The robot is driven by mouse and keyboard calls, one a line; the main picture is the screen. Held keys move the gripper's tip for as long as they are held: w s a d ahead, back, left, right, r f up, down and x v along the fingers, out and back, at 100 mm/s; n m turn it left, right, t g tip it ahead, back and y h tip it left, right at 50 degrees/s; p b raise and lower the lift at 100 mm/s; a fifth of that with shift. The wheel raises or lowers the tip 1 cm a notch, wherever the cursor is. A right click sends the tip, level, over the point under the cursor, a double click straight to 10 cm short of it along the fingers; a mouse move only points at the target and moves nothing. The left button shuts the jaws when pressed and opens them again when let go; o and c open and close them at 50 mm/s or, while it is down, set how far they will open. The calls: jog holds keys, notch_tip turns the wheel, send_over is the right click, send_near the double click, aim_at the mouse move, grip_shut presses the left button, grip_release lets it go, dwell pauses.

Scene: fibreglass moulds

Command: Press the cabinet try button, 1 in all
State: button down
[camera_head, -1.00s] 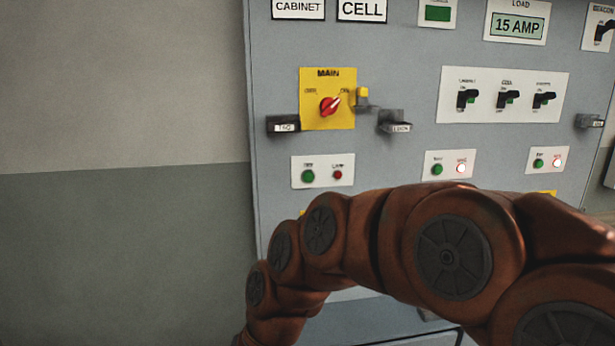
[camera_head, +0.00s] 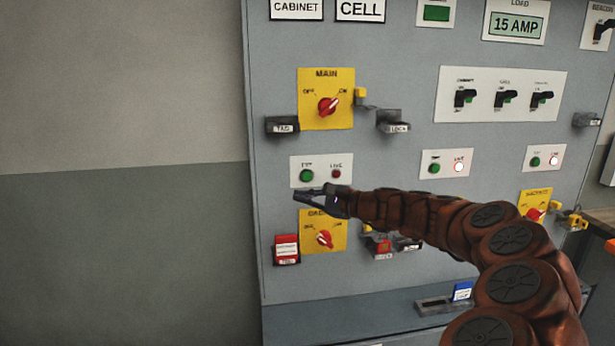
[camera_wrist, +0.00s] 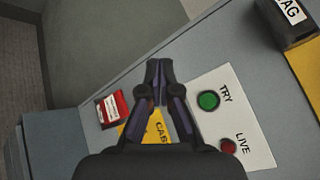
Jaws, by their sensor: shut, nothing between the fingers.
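The green try button (camera_head: 306,176) sits on a white plate at the left of the grey panel, beside a dark red live lamp (camera_head: 336,174). In the wrist view the button (camera_wrist: 208,101) is right of my fingers, with its TRY label legible. My gripper (camera_head: 299,194) is just below the plate in the head view, pointing left. Its fingers are shut and empty, with the tips together in the wrist view (camera_wrist: 158,70). The tips appear apart from the button; their distance from the panel is hard to judge.
A yellow MAIN switch plate (camera_head: 325,98) is above, and a lower yellow switch plate (camera_head: 323,232) is partly behind my gripper. A red tag block (camera_head: 286,249) is at lower left. Two other try/live plates (camera_head: 446,163) (camera_head: 544,158) show lit lamps. Protruding holders (camera_head: 392,121) flank the switches.

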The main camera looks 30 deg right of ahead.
aim_at(311, 180)
jog(key=shift+m+t+h, duration=0.5)
jog(key=shift+m, duration=0.3)
jog(key=d, duration=0.4)
jog(key=shift+d+f, duration=0.15)
jog(key=shift+f, duration=0.05)
jog(key=shift+w, duration=0.15)
jog(key=shift+w+d+p, duration=0.5)
jog(key=shift+w+d, duration=0.05)
jog(key=shift+w, duration=0.75)
jog(key=shift+w+d+p, duration=0.55)
jog(key=shift+w, duration=0.8)
jog(key=shift+w+d+p, duration=0.5)
jog(key=shift+w+d, duration=0.05)
jog(key=shift+w, duration=0.75)
jog(key=shift+w, duration=0.15)
jog(key=shift+w+d, duration=0.1)
jog(key=shift+w, duration=0.15)
jog(key=shift+w+d, duration=0.2)
jog(key=shift+w, duration=0.15)
jog(key=shift+s, duration=0.15)
jog(key=shift+s+a, duration=0.35)
jog(key=shift+s, duration=0.25)
